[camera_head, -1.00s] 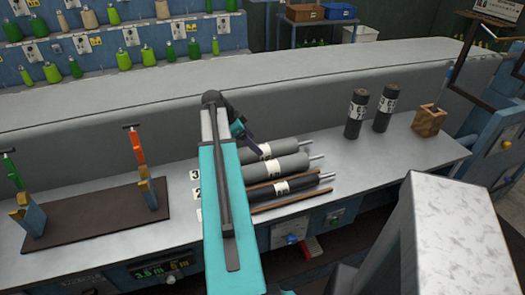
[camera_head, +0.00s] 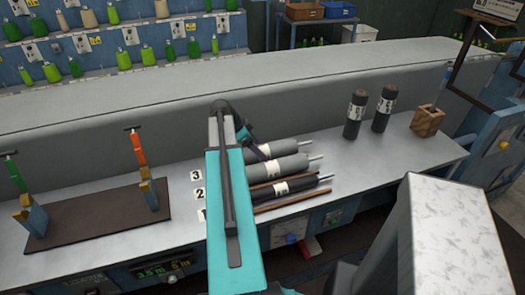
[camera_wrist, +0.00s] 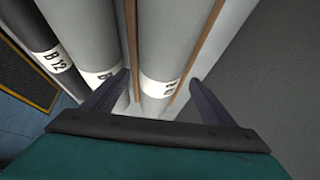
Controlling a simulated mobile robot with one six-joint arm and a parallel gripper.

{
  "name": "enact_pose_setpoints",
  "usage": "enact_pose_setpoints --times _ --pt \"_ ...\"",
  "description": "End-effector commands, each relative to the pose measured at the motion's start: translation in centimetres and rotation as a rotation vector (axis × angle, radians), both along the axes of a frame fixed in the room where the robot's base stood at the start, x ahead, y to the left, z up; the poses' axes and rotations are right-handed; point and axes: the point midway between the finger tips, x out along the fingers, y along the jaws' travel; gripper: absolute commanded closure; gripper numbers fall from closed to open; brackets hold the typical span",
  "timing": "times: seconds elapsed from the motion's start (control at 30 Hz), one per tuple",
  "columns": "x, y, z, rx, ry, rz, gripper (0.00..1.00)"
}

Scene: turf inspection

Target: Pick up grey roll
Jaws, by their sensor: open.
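Two grey rolls with white labels lie side by side on the bench: the far grey roll (camera_head: 282,147) in the row marked 3, and the near grey roll (camera_head: 285,167) in front of it. My gripper (camera_wrist: 158,88) is open and empty, above the rolls. In the wrist view the far grey roll (camera_wrist: 172,40) lies between the two fingers, and the near grey roll (camera_wrist: 88,30) is by the left finger. I cannot tell how far the fingertips are above them. In the head view my arm hides the rolls' left ends.
A black roll (camera_head: 295,186) lies in front, with thin wooden strips beside the rolls. Two dark rolls (camera_head: 355,115) (camera_head: 384,108) stand upright to the right, near a wooden block (camera_head: 427,121). A dark mat (camera_head: 95,217) with a stand lies left. A raised wall runs behind.

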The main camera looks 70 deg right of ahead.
Motion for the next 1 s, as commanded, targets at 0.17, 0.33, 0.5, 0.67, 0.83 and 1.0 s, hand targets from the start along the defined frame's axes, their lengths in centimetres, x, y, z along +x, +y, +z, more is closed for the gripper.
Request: enact_pose_setpoints --times 0.17,0.33,0.5,0.67,0.83,1.0 --pt "-0.6 -0.5 -1.2 0.000 0.000 0.001 0.22" --pt "-0.8 -0.6 -1.6 0.000 0.000 0.001 0.22" --pt "-0.8 -0.6 -1.7 0.000 0.000 0.001 0.22" --pt "-0.7 -0.6 -1.6 0.000 0.000 0.001 0.22" --pt "-0.7 -0.6 -1.6 0.000 0.000 0.002 0.22" --pt "-0.7 -0.6 -1.6 0.000 0.000 0.002 0.51"
